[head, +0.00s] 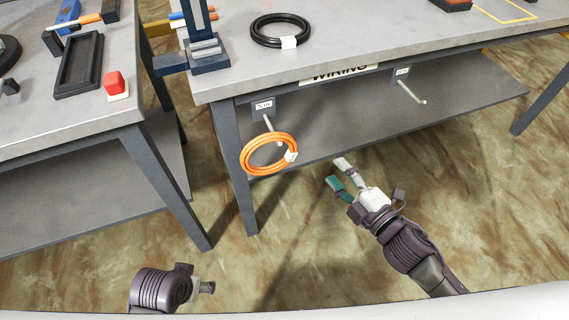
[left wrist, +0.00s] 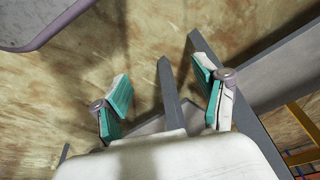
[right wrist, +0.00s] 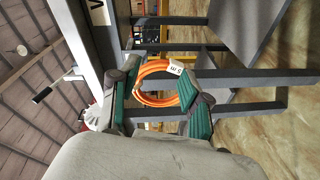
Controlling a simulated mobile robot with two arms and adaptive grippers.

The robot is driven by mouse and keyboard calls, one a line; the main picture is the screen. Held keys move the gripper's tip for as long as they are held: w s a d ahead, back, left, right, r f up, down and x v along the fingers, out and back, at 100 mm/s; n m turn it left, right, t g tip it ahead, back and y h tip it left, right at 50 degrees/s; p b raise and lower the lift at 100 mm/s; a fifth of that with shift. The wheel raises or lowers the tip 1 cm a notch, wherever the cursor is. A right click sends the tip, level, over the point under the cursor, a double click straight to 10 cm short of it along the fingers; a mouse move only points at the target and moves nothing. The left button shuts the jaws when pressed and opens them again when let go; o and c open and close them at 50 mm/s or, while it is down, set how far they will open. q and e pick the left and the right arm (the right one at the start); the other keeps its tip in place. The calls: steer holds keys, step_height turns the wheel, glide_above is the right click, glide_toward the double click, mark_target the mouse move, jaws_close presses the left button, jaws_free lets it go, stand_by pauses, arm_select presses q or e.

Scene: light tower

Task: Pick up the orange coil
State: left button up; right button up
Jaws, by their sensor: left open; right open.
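The orange coil (head: 268,153) hangs from a hook (head: 268,123) at the front left of the wiring table, with a white tag on its right side. My right gripper (head: 341,172) is open and empty, to the right of the coil and apart from it. In the right wrist view the coil (right wrist: 158,84) shows between and beyond the open fingers (right wrist: 160,108). My left arm shows low at the left in the head view, its fingers hardly visible. In the left wrist view my left gripper (left wrist: 165,100) is open and empty, above the floor and near table legs.
The wiring table (head: 400,50) has a lower shelf (head: 450,105) and a second, empty hook (head: 411,93). A black coil (head: 281,30) lies on top. Another table (head: 30,135) stands at left, with a red button (head: 115,83). The floor in front is clear.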

mark_target(289, 137)
step_height(289, 137, up, 4)
steer(key=s+a+r+n+y, duration=0.1)
steer(key=s+a+n+y, duration=0.1)
steer(key=a+n, duration=0.1)
steer(key=x, duration=0.4)
steer(key=b+x, duration=0.1)
steer(key=x, duration=0.8)
steer(key=shift+w+a+f, duration=0.15)
steer(key=shift+w+f, duration=0.15)
steer(key=shift+f, duration=0.05)
arm_select(q)
steer(key=v, duration=0.5)
steer(key=shift+w+r, duration=0.1)
steer(key=shift+r, duration=0.05)
arm_select(e)
jaws_close()
